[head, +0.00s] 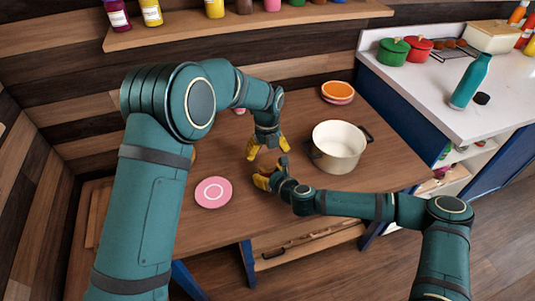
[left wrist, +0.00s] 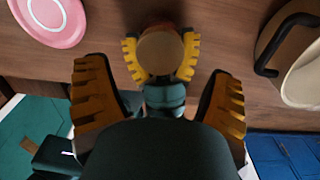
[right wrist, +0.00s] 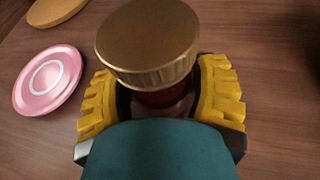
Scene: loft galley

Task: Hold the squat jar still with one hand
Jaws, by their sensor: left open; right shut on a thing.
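The squat jar has a broad gold-brown lid (right wrist: 148,45) and a dark red body (right wrist: 165,97), and stands upright in the right wrist view. My right gripper (right wrist: 162,98) is shut on the jar, with yellow fingers on both sides below the lid. The left wrist view shows the lid from above (left wrist: 160,53) between those fingers. My left gripper (head: 268,149) is open and empty above the jar, its fingers spread wide to either side in the left wrist view. In the head view the grippers hide most of the jar.
A pink plate with a white ring (head: 213,192) lies left of the grippers. A cream pot with dark handles (head: 338,147) stands close on the right. The white counter (head: 495,117) adjoins the table on the right.

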